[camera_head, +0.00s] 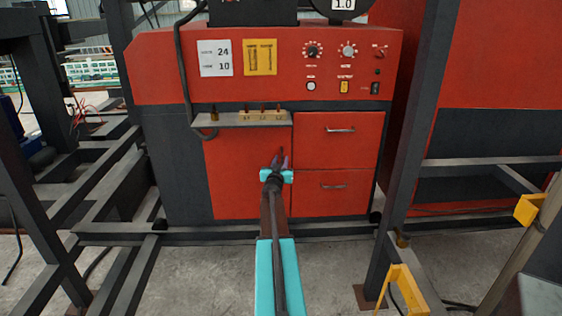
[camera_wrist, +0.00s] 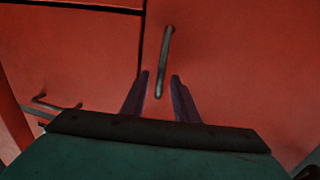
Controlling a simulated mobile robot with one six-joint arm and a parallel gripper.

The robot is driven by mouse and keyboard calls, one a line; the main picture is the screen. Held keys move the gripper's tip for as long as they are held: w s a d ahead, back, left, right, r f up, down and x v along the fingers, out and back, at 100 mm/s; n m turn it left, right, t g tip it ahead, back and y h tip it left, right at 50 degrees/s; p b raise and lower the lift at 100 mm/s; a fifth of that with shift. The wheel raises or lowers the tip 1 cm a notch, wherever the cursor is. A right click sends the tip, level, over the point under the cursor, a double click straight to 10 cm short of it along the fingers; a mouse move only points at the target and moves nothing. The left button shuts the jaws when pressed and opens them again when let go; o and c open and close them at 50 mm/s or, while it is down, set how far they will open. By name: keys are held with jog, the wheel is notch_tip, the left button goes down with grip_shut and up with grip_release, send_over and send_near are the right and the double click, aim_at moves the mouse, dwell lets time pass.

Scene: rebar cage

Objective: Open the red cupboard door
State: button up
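The red cupboard door (camera_head: 235,175) is the flat panel at the lower left of the red and grey machine, and it looks shut. It also fills the right of the wrist view (camera_wrist: 240,70). Its grey bar handle (camera_wrist: 166,55) shows in the wrist view; in the head view my arm and gripper hide it. My gripper (camera_head: 279,157) is in front of the door's right edge. In the wrist view its two dark fingers (camera_wrist: 160,78) are apart, with the handle's lower end between them. I cannot tell whether they touch it.
Two red drawers with handles, an upper one (camera_head: 340,140) and a lower one (camera_head: 333,191), are right of the door. A grey shelf (camera_head: 240,119) juts out above the door. Dark steel frames stand at left and a post (camera_head: 405,150) at right.

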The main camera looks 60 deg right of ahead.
jog(key=shift+w+d, duration=0.1)
jog(key=shift+d, duration=0.1)
grip_shut()
jog(key=shift+a, duration=0.1)
